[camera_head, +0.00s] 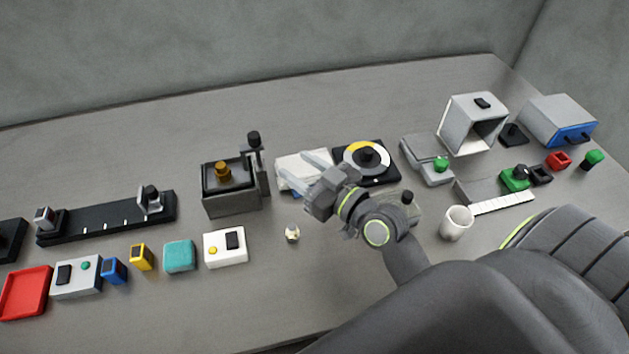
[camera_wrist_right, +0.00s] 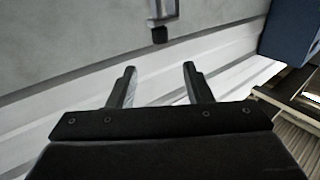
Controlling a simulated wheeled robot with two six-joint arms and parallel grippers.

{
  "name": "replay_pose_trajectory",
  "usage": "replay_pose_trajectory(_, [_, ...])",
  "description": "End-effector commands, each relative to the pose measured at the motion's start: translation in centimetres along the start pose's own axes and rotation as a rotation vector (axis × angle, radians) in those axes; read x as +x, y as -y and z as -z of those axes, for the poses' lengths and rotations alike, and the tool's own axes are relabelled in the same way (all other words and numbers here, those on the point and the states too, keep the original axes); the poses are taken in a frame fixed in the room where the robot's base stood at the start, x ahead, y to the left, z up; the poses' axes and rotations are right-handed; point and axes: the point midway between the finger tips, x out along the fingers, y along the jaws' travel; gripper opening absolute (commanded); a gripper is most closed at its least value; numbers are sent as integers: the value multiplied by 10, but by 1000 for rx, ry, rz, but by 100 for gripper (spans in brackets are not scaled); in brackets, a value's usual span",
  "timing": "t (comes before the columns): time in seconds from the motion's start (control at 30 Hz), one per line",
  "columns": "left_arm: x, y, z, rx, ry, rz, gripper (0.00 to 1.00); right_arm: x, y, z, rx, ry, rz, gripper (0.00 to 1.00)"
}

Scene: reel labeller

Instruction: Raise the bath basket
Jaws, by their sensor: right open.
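A grey box-shaped bath (camera_head: 228,203) stands left of centre in the head view. A dark basket (camera_head: 211,178) sits low in its top, with an orange-brown knob (camera_head: 222,169) in the middle. An upright post with a black knob (camera_head: 254,138) stands at the bath's right side. My right gripper (camera_head: 294,168) is open and empty, to the right of the bath and apart from it, over a pale block. Its two fingers (camera_wrist_right: 157,68) are spread in the wrist view, with nothing between them. My left gripper is out of view.
A dial plate (camera_head: 367,160) is right of my right gripper. A small pale bottle (camera_head: 292,233), a white switch box (camera_head: 226,248) and a teal block (camera_head: 179,256) stand in front. A white mug (camera_head: 456,223) is by my right arm. The table behind the bath is clear.

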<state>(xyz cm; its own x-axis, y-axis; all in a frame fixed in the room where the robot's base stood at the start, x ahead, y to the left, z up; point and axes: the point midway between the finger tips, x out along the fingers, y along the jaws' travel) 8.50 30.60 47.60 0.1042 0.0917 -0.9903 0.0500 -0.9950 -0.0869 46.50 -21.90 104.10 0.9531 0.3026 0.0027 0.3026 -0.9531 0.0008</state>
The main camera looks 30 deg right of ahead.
Motion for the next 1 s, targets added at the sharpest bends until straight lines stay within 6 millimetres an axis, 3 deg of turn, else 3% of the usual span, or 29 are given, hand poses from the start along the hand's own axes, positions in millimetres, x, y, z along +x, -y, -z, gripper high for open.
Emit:
replay_pose_trajectory(0.1, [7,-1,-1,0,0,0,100,-18,0,-2,-1,1,0,45])
replay_pose_trajectory(0.3, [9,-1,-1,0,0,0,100,-32,0,0,1,-2,0,45])
replay_pose_trajectory(1.0, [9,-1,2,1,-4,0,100,-33,0,1,1,-1,0,45])
